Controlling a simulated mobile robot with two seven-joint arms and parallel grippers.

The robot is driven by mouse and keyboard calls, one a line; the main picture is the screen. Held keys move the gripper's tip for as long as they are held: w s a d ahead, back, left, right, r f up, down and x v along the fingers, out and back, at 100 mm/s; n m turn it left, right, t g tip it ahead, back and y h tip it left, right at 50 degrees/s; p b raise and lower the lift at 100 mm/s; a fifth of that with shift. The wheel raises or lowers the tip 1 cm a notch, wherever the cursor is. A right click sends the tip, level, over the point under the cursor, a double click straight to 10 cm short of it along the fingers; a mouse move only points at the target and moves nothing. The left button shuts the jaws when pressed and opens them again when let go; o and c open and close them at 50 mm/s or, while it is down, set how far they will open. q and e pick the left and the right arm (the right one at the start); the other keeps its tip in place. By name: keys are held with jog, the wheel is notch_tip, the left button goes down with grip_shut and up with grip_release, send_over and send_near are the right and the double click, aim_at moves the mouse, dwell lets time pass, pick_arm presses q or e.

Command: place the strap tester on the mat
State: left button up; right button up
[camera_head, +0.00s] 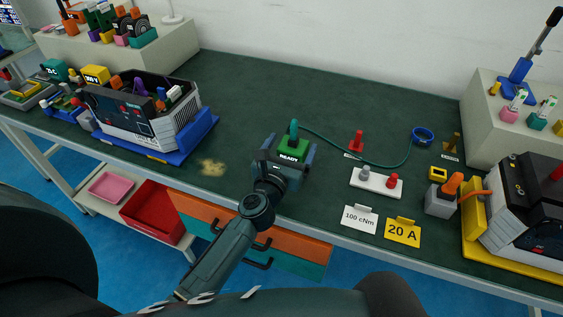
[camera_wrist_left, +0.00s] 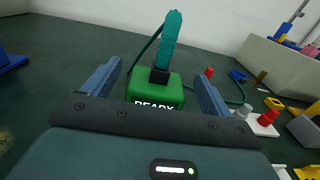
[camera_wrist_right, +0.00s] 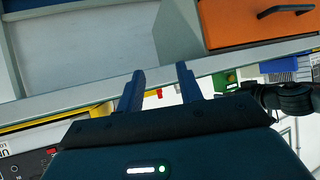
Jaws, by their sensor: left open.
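The strap tester, a green box marked READY (camera_head: 291,152), has a teal plug on top and a teal cord running right to a blue wrist band (camera_head: 423,135). It stands upright on the dark green mat surface (camera_head: 340,95) covering the bench. My left gripper (camera_head: 288,148) is open, with one finger on each side of the tester; it also shows in the left wrist view (camera_wrist_left: 157,75). Whether the fingers touch the box is unclear. My right gripper (camera_wrist_right: 160,72) shows only in the right wrist view, fingers apart and empty, low by the bench's drawer front.
Right of the tester are a white block with pegs (camera_head: 376,182), a 100 cNm card (camera_head: 360,218), a yellow 20 A card (camera_head: 402,232) and a rack on a yellow base (camera_head: 520,270). A rack on a blue tray (camera_head: 150,115) stands left.

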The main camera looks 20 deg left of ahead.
pick_arm(q)
jog(key=s, duration=0.5)
jog(key=s+b, duration=0.1)
jog(key=s, duration=0.4)
jog(key=shift+a+f, duration=0.15)
jog(key=shift+a, duration=0.05)
jog(key=shift+s, duration=0.65)
jog(key=shift+s+d+m, duration=0.15)
jog(key=shift+s+m, duration=0.1)
jog(key=shift+m, duration=0.55)
jog(key=s+d+f+n+g+h, duration=0.1)
jog(key=s+f+n+g, duration=0.2)
jog(key=n, duration=1.4)
jog(key=s+d+f+n+g+h, duration=0.2)
jog(key=s+f+n+g, duration=0.2)
jog(key=n, duration=1.3)
jog(key=s+f, duration=0.3)
jog(key=s, duration=0.3)
jog(key=shift+f+n, duration=0.3)
jog(key=shift+f, duration=0.1)
pick_arm(e)
jog(key=shift+a+f, duration=0.2)
jog(key=shift+r, duration=0.1)
